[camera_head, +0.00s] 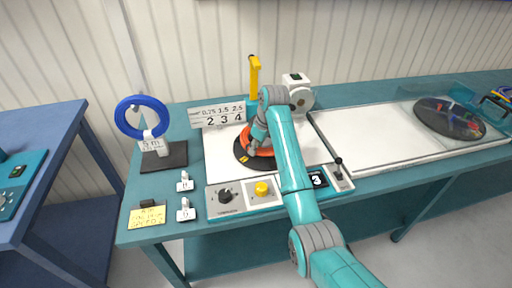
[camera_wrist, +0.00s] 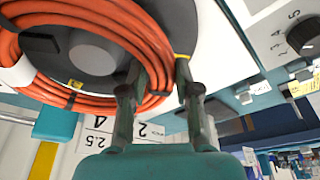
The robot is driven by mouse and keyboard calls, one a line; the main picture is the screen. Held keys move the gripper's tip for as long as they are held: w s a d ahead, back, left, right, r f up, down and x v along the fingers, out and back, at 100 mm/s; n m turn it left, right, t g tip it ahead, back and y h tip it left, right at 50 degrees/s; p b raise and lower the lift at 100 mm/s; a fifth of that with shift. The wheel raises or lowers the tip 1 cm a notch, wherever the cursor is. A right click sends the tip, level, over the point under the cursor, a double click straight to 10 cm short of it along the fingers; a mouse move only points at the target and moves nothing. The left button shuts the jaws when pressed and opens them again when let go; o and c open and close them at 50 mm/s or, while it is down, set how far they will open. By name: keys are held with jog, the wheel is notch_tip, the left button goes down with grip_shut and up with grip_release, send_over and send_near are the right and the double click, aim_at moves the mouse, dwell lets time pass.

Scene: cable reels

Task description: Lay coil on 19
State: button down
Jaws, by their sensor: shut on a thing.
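An orange cable coil (camera_head: 265,152) lies at the black round reel plate (camera_head: 241,154) on the white winding machine. In the wrist view the coil (camera_wrist: 145,35) is large, with many strands round a grey hub (camera_wrist: 93,52) and a dark band. My gripper (camera_head: 256,138) reaches down to the coil's edge. In the wrist view my gripper (camera_wrist: 160,78) has its two fingers on either side of the strands, shut on the coil. Whether the coil is lifted clear of the plate I cannot tell. No label that clearly reads 19 shows.
A blue coil (camera_head: 142,117) hangs on a stand at the left. Small white tags (camera_head: 185,182) and a yellow note (camera_head: 147,216) lie on the bench front. A yellow post (camera_head: 254,77) rises behind the plate. A dark disc (camera_head: 448,117) under a clear cover is at right.

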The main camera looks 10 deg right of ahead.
jog(key=shift+r, duration=1.95)
jog(key=shift+s, duration=0.1)
